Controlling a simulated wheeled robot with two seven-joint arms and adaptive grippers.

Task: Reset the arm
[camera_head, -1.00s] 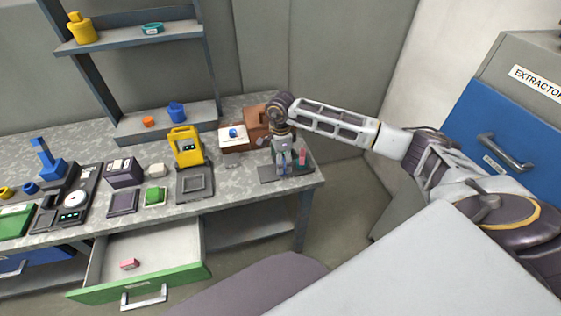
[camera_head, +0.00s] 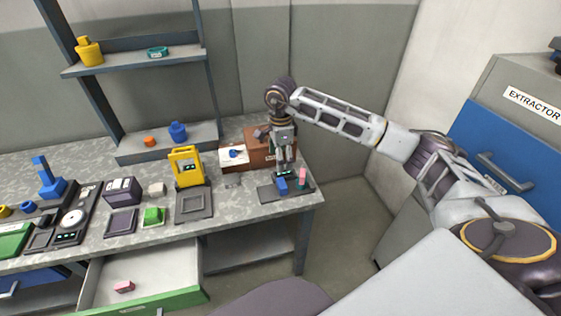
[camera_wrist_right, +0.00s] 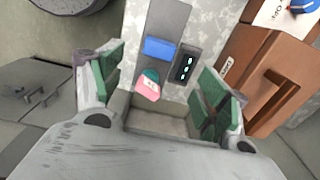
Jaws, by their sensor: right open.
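My right gripper (camera_head: 285,163) points down, open and empty, above a dark station (camera_head: 266,194) at the right end of the workbench. In the right wrist view its green-padded fingers (camera_wrist_right: 160,88) stand wide apart. A blue block (camera_head: 282,186) sits on the station below the fingers and also shows in the wrist view (camera_wrist_right: 159,48). Beside it stands a pink piece (camera_head: 303,175), which shows a teal part in the wrist view (camera_wrist_right: 148,88). Neither touches the fingers. My left gripper is not in view.
A brown case (camera_head: 262,155) stands behind the gripper. A yellow frame (camera_head: 187,167) and several small devices fill the bench to the left. A green-fronted drawer (camera_head: 190,298) is open with a pink block (camera_head: 123,287) inside. A blue-fronted extractor (camera_head: 480,127) stands at right.

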